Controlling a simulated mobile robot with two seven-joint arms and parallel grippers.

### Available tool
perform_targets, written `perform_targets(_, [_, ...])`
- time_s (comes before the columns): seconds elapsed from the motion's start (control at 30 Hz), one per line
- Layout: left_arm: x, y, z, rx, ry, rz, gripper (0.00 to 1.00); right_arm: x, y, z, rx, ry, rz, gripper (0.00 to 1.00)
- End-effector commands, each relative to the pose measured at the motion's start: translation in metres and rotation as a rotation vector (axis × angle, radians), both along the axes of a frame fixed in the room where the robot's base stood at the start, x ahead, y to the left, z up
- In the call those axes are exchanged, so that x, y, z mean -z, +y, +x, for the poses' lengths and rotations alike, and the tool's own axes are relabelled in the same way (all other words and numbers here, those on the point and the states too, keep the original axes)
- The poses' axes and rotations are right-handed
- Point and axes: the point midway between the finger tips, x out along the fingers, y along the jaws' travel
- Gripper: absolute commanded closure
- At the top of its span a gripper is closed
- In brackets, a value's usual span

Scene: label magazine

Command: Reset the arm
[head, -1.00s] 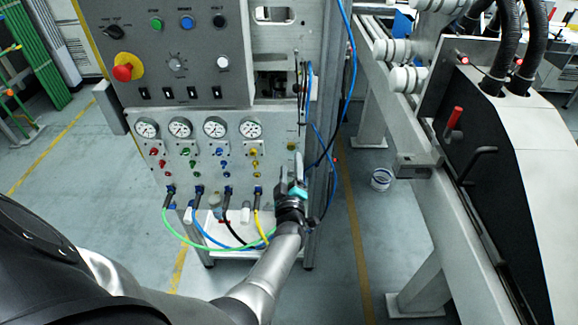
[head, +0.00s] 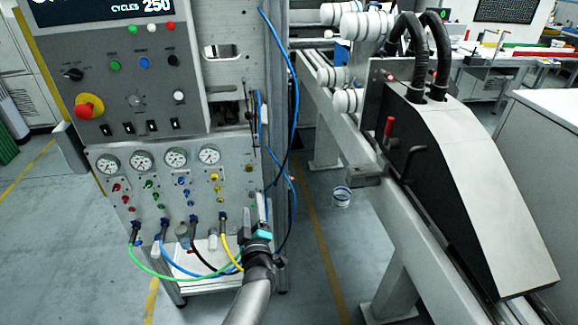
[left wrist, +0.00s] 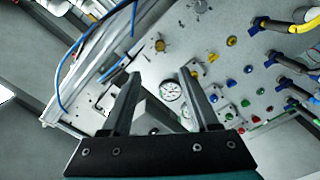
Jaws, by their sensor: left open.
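My left gripper (head: 262,212) is in front of the lower right part of the panel, beside the yellow hose, in the head view. In the left wrist view its two fingers (left wrist: 158,95) stand wide apart, with nothing between them but the panel face behind. The control cabinet (head: 215,100) carries gauges, knobs and a red emergency button (head: 89,106). Green, blue, black and yellow hoses (head: 231,252) hang from its lower ports. My right gripper is not in view.
A grey machine with a sloped cover (head: 480,170) and a long rail stands at the right. Blue cables (head: 291,90) run down the cabinet's right edge. The floor at lower left is clear.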

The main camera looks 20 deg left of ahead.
Motion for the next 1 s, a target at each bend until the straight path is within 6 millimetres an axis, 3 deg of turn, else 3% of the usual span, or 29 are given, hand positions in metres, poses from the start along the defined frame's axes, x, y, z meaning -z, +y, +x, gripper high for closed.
perform_targets(0.13, [0.005, -0.002, -0.001, 0.01, 0.013, 0.005, 0.39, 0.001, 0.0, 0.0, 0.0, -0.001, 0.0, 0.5])
perform_targets(0.23, [0.03, -0.014, -0.008, 0.063, 0.086, 0.03, 0.39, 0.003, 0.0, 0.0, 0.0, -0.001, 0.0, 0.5])
perform_targets(0.37, [0.097, -0.045, -0.035, 0.215, 0.289, 0.106, 0.39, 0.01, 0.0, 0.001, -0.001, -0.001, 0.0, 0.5])
perform_targets(0.47, [0.159, -0.072, -0.073, 0.359, 0.481, 0.176, 0.39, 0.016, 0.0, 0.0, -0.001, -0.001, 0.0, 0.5])
perform_targets(0.57, [0.216, -0.094, -0.121, 0.499, 0.664, 0.24, 0.39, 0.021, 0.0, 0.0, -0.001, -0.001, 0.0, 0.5])
perform_targets(0.7, [0.285, -0.114, -0.202, 0.688, 0.911, 0.323, 0.39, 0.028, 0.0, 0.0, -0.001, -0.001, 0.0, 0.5])
perform_targets(0.9, [0.356, -0.124, -0.335, 0.952, 1.243, 0.434, 0.39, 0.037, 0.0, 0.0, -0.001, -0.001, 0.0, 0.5])
perform_targets(1.0, [0.376, -0.122, -0.397, 1.065, 1.381, 0.478, 0.39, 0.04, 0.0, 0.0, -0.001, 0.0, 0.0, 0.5])
